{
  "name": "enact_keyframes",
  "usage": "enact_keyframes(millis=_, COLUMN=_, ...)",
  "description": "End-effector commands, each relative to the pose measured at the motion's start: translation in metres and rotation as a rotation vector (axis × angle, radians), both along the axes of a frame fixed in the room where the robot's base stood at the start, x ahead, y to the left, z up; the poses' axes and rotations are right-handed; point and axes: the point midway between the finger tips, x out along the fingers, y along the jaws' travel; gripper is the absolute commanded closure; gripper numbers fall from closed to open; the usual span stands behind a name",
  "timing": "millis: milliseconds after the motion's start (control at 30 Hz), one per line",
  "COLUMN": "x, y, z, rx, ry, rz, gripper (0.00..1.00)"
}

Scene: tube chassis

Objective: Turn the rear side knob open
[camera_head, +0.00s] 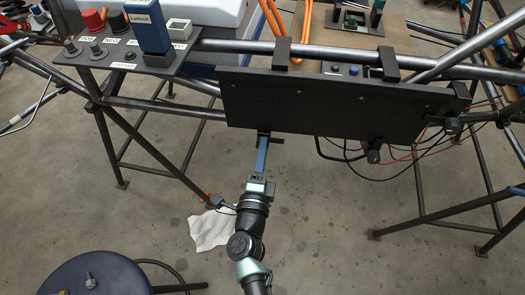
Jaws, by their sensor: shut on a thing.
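The black panel (320,105) hangs from the tube frame at the centre. My gripper (264,137) reaches up to its lower left edge, with its blue body just below the panel. My gripper is shut on a small dark part (278,140) that sticks out to the right of the fingertips. It looks like a knob or handle, but the fingers and panel hide most of it. Two other black knobs, one below the panel (374,155) and one at its right end (452,126), stand clear of my gripper. I cannot tell how far the held part is turned.
A control plate (120,55) with buttons, small knobs and a blue box (147,28) is at upper left. Frame legs stand on both sides. Red and black cables hang at right. A white cloth (211,230) lies on the floor; a dark stool (95,275) is at lower left.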

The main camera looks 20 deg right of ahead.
Motion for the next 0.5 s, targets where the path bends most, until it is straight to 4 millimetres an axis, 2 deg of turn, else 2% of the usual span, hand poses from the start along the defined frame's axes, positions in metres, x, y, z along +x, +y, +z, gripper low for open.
enact_keyframes(millis=400, x=-0.0006, y=0.0006, z=-0.0015, rx=0.01, ry=-0.003, rz=0.001, gripper=1.0)
enact_keyframes(millis=433, x=-0.0006, y=0.0006, z=-0.0015, rx=0.01, ry=-0.003, rz=0.001, gripper=0.57)
enact_keyframes(millis=500, x=-0.0005, y=0.0005, z=-0.0013, rx=0.009, ry=-0.002, rz=0.001, gripper=0.44)
